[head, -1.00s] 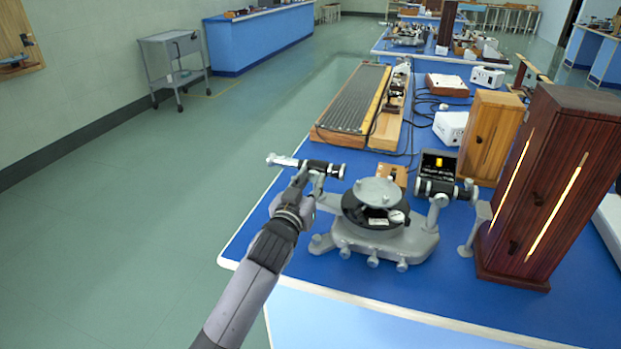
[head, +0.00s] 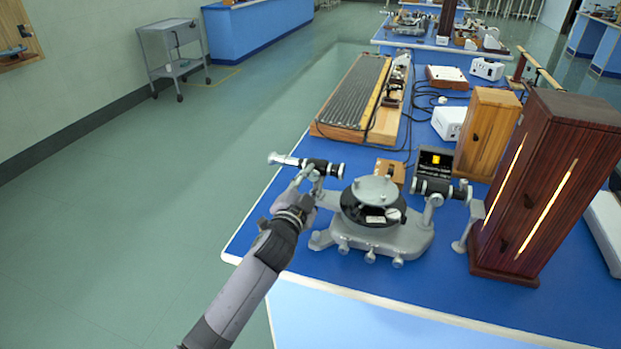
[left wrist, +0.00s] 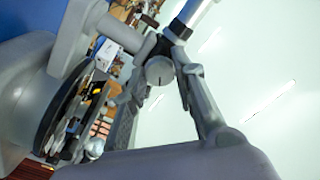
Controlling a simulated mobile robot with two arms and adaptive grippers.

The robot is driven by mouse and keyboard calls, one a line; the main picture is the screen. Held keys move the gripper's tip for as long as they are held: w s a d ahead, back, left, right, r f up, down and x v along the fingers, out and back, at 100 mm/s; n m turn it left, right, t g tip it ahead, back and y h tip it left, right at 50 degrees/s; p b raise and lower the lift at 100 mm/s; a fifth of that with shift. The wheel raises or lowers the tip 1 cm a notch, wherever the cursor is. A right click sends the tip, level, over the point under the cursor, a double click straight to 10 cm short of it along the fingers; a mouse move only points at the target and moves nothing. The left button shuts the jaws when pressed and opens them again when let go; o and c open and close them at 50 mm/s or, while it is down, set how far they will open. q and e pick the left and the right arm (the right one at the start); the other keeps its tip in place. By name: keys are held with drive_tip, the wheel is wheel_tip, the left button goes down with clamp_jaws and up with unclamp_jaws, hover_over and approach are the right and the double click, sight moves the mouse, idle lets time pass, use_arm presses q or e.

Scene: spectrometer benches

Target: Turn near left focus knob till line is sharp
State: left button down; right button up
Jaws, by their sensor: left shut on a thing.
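The near spectrometer (head: 385,237) is a grey instrument with a round table on top, at the front of the blue bench. Its left tube (head: 325,168) is black and silver and points left. My left gripper (head: 309,177) reaches this tube from below. In the left wrist view, a round grey focus knob (left wrist: 159,70) with a dark mark sits between the fingertips, and the gripper is shut on it. A small dark screen (head: 437,164) behind the spectrometer shows a yellow patch; I cannot tell how sharp it is. My right gripper is out of view.
A tall dark-red wooden box (head: 550,185) with glowing slits stands to the right. A lighter wooden box (head: 487,135) stands behind it. A long ribbed wooden apparatus (head: 353,100) lies farther back.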

use_arm(q)
drive_tip(key=shift+m, duration=0.5)
drive_tip(key=c, duration=1.3)
unclamp_jaws()
drive_tip(key=v, duration=1.2)
